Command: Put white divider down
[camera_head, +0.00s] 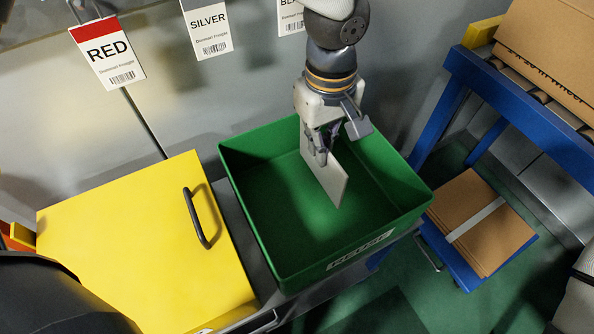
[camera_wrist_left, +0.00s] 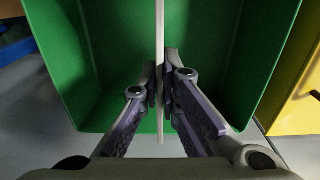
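The white divider (camera_head: 326,176) is a thin flat panel, held upright inside the green bin (camera_head: 342,266). My left gripper (camera_head: 320,146) comes down over the bin from above and is shut on the divider near its upper part. In the left wrist view the divider (camera_wrist_left: 160,40) shows edge-on between the two fingers of the left gripper (camera_wrist_left: 161,85), with the green bin (camera_wrist_left: 80,60) around it. I cannot tell whether the divider's lower edge touches the bin floor. The rest of the bin looks empty. My right gripper is not in view.
A yellow lidded box (camera_head: 130,250) with a black handle (camera_head: 196,218) stands left of the bin. A blue rack (camera_head: 440,100) with cardboard boxes (camera_head: 552,45) stands at the right, with strapped cardboard (camera_head: 480,222) lower down. Labels such as RED (camera_head: 107,52) hang behind.

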